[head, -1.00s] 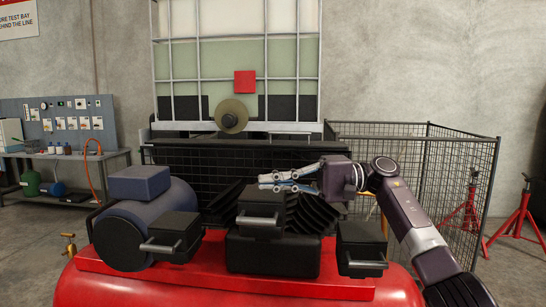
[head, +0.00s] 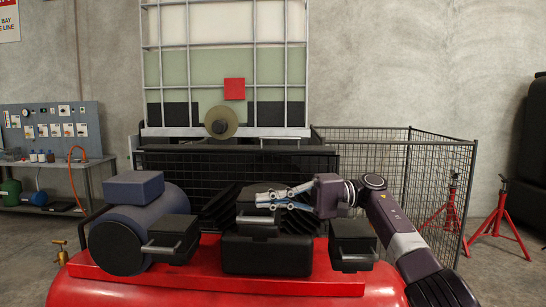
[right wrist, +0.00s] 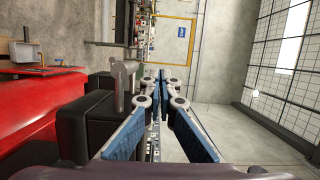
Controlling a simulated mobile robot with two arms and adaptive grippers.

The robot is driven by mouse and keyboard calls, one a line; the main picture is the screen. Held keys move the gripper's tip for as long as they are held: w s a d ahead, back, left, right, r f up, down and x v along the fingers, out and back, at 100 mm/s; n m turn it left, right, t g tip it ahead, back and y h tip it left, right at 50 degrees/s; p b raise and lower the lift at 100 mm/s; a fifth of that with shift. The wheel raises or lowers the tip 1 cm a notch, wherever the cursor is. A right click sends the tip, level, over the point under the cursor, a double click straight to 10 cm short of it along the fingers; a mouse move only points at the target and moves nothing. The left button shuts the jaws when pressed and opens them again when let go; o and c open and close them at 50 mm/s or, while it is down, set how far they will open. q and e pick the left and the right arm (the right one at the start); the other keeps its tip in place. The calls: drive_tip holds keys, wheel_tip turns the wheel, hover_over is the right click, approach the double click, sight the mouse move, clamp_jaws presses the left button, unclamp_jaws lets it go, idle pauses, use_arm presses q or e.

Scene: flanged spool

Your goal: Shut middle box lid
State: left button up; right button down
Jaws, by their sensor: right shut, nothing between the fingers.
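The middle box (head: 258,228) is black with a grey bar handle on its front. It sits on a larger black block (head: 265,255), between a left black box (head: 176,232) and a right black box (head: 352,235), which have similar handles. How far the middle lid stands open is hard to tell, as my gripper covers part of its top. My right gripper (head: 264,200) is shut and empty, its fingers pointing left across the top of the middle box. In the right wrist view its fingers (right wrist: 161,78) are close beside a grey handle (right wrist: 122,85) and dark boxes. My left gripper is not in view.
The boxes stand on a red tank (head: 215,285). A blue-grey cylinder (head: 150,215) with a block on top is at the left. A wire cage (head: 440,185) and red stands (head: 445,215) are behind at the right.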

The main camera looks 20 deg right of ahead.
wheel_tip(320, 180, up, 10)
idle(0.6)
